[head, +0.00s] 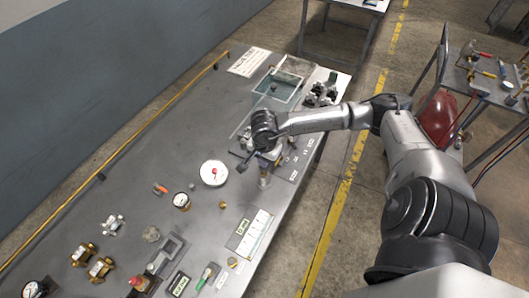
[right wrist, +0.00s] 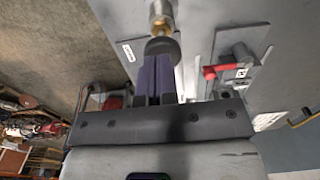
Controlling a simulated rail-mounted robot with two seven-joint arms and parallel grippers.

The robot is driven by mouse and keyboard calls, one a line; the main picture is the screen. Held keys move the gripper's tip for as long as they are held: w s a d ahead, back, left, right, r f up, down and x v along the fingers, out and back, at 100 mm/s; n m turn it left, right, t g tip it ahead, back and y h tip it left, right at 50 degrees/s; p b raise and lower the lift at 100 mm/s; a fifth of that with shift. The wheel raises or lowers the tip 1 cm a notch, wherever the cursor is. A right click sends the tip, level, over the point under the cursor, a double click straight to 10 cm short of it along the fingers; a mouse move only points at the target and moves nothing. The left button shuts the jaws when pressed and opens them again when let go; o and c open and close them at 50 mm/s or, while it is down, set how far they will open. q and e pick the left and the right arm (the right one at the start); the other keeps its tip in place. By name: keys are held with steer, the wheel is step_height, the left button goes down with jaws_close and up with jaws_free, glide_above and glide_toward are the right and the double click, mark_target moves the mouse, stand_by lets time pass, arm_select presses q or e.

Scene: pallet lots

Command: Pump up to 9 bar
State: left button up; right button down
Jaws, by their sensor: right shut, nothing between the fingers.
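My right gripper (head: 257,154) is over the far part of the grey bench (head: 150,160), with its arm coming in from the right. In the right wrist view its dark fingers (right wrist: 158,75) are together and empty. A dark round knob (right wrist: 162,47) shows at their tips; whether they touch it I cannot tell. A brass and steel fitting (right wrist: 161,18) lies just beyond the knob. A red-handled valve (right wrist: 220,70) is to the right of the fingers. A white dial with a red centre (head: 214,173) lies left of the gripper; its reading is too small to tell. My left gripper is not in view.
A brass-cased gauge (head: 181,201), brass fittings (head: 101,268) and a grey device (head: 170,248) stand on the nearer bench. A clear tank (head: 275,88) and dark parts (head: 322,93) are at the far end. A tool cart (head: 480,80) stands right, across the floor.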

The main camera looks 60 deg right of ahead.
steer(key=shift+f, duration=0.45)
step_height(320, 180, down, 4)
steer(key=b, duration=0.3)
steer(key=shift+d+b, duration=0.1)
steer(key=shift+b, duration=0.3)
